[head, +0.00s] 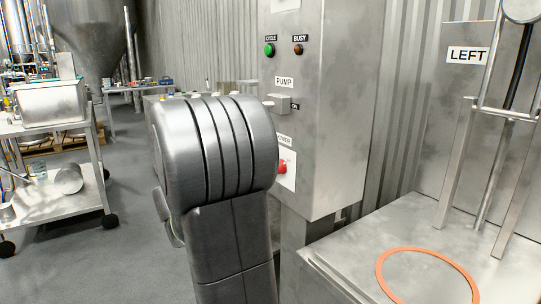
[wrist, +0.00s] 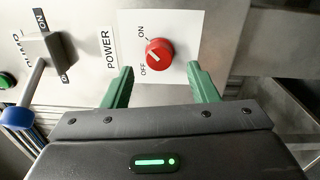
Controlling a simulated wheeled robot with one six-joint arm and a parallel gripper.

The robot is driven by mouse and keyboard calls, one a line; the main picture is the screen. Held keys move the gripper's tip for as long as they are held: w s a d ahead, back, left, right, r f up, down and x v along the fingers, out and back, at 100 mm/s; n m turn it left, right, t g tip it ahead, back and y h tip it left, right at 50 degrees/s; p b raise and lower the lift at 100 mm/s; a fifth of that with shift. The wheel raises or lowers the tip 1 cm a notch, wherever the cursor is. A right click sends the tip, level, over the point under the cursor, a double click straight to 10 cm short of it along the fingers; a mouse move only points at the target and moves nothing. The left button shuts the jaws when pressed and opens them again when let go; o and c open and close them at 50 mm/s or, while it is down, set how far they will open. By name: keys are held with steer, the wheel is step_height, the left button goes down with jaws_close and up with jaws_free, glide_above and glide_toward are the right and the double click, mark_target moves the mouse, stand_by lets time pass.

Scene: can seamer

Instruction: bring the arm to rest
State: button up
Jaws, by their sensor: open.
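My gripper (wrist: 160,69) is open in the wrist view, its two green fingers apart and nothing between them that I can see held. The red power knob (wrist: 159,52) shows just beyond and between the fingertips, on a white plate marked ON and OFF. I cannot tell whether a finger touches the plate. In the head view my grey arm (head: 222,150) rises in front of the control cabinet (head: 338,120). It partly covers the power plate and hides my gripper. The red knob (head: 282,167) shows at the arm's right edge.
The pump lever (wrist: 40,62) with a blue end is left of the knob. A green button (head: 269,49) and a dark busy lamp (head: 298,50) are above. A steel table (head: 350,255) with an orange ring (head: 381,268) is right. A steel cart (head: 60,128) stands left; floor between is clear.

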steer(key=d+n+p, duration=0.1)
steer(key=n+p, duration=0.4)
steer(key=p, duration=0.3)
steer(key=w+d+n+p, duration=0.1)
steer(key=n+p, duration=0.5)
steer(key=p, duration=0.3)
steer(key=w+d+n+p, duration=0.1)
steer(key=d+n+p, duration=0.1)
steer(key=n+p, duration=0.3)
steer(key=shift+w+r+n+y+p, duration=0.2)
steer(key=shift+r+n+y+p, duration=0.15)
steer(key=shift+p, duration=1.75)
steer(key=shift+f, duration=0.1)
steer(key=shift+f+n, duration=0.15)
steer(key=shift+n, duration=0.1)
